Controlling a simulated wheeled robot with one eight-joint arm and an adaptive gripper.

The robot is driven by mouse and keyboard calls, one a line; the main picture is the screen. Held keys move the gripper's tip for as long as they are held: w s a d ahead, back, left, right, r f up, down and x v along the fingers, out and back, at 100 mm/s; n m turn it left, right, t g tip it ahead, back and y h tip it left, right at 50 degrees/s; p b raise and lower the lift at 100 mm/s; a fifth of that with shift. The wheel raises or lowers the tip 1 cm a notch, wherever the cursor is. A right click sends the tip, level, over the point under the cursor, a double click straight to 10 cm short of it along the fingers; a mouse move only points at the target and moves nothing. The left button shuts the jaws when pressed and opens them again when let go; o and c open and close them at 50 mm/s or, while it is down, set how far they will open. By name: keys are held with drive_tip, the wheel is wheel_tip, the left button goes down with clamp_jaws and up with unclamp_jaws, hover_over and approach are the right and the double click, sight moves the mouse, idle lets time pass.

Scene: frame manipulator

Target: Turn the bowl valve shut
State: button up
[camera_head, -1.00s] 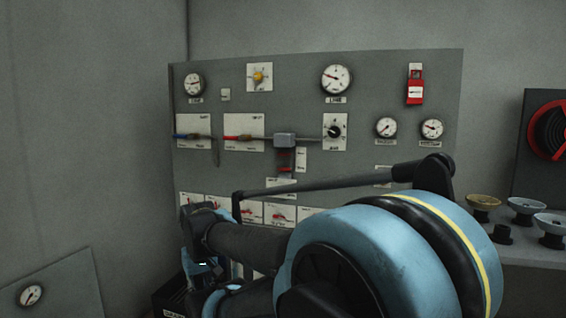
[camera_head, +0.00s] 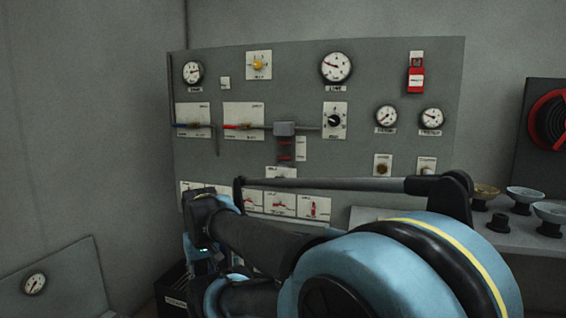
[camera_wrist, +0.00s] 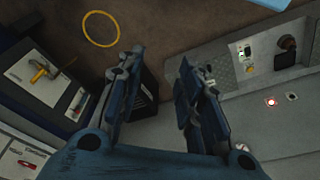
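I cannot tell which fitting is the bowl valve, as the labels are too small to read. In the wrist view a yellow-handled valve (camera_wrist: 40,73) sits on a white plate at the upper left, and a red handle (camera_wrist: 27,164) shows at the lower left edge. In the head view a blue-handled valve (camera_head: 193,126) and a red-handled valve (camera_head: 240,127) are on the grey panel (camera_head: 290,75). My gripper (camera_wrist: 158,62) is open and empty, with its fingers apart and clear of both handles. In the head view my arm mostly hides it.
The panel also carries gauges (camera_head: 336,67), a black knob (camera_head: 334,121) and a red lockout piece (camera_head: 415,79). Several bowl-shaped pieces (camera_head: 525,199) stand on a shelf at right. A dark crate (camera_head: 174,285) is on the floor at left. A yellow ring (camera_wrist: 101,29) lies on the floor.

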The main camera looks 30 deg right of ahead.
drive_tip(key=w+d+r+m+t, duration=0.1)
drive_tip(key=w+d+r+m, duration=0.3)
drive_tip(key=w+r+m, duration=0.4)
wheel_tip(320, 180, up, 22)
drive_tip(key=f+m+t+h, duration=0.15)
drive_tip(key=m+t, duration=0.25)
drive_tip(key=m, duration=1.4)
hover_over(281, 178)
drive_tip(key=s+a, duration=0.3)
drive_tip(key=s, duration=0.9)
drive_tip(key=r, duration=0.1)
drive_tip(key=x, duration=1.7)
drive_tip(key=shift+w+d+r, duration=0.15)
drive_tip(key=shift+w+d, duration=0.2)
drive_tip(key=shift+w, duration=0.1)
clamp_jaws()
